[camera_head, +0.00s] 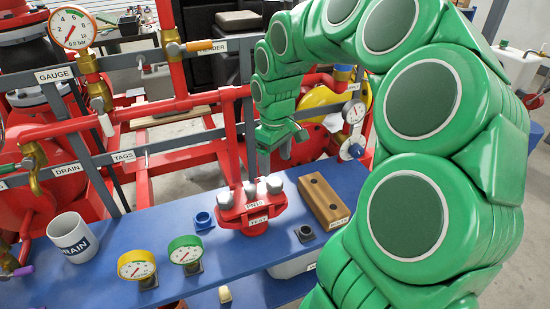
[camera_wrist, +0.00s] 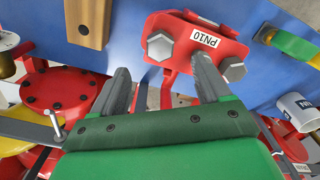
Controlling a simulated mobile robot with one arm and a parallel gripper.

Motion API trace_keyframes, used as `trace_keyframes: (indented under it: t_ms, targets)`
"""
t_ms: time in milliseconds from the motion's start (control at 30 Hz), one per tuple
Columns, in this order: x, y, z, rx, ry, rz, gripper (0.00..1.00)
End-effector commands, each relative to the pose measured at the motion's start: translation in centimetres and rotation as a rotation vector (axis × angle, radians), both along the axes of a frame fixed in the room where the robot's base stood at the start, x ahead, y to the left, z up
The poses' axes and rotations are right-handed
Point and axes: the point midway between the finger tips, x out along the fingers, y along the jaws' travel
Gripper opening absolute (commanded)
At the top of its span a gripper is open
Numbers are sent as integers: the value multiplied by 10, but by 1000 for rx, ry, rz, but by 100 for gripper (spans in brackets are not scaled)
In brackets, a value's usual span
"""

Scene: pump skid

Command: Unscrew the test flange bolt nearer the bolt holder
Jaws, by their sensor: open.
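The red test flange (camera_head: 252,222), labelled PN10 and TEST, sits on the blue bench. Grey hex bolt heads show on it. The one nearer the wooden bolt holder (camera_head: 327,200) is the right bolt (camera_head: 274,185) in the head view. In the wrist view it is the left bolt (camera_wrist: 160,45), with the other bolt (camera_wrist: 233,69) to its right and the holder (camera_wrist: 88,22) at upper left. My gripper (camera_head: 276,152) is above and behind the flange, fingers apart and empty. In the wrist view my gripper (camera_wrist: 160,65) shows its fingertips below the bolts; contact cannot be told.
Yellow (camera_head: 137,265) and green (camera_head: 185,250) gauges, a white mug (camera_head: 72,238) and a blue ring part (camera_head: 202,221) stand left of the flange on the bench (camera_head: 225,262). A dark square socket (camera_head: 305,233) is at right. Red pipes and grey rails run behind.

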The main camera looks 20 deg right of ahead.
Motion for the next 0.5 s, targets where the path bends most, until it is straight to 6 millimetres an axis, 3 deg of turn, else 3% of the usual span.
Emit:
trace_keyframes:
  t_ms: [200,500]
  targets:
    - [0,0,0,0,0,-162,77]
    - [0,0,-13,0,2,-182,77]
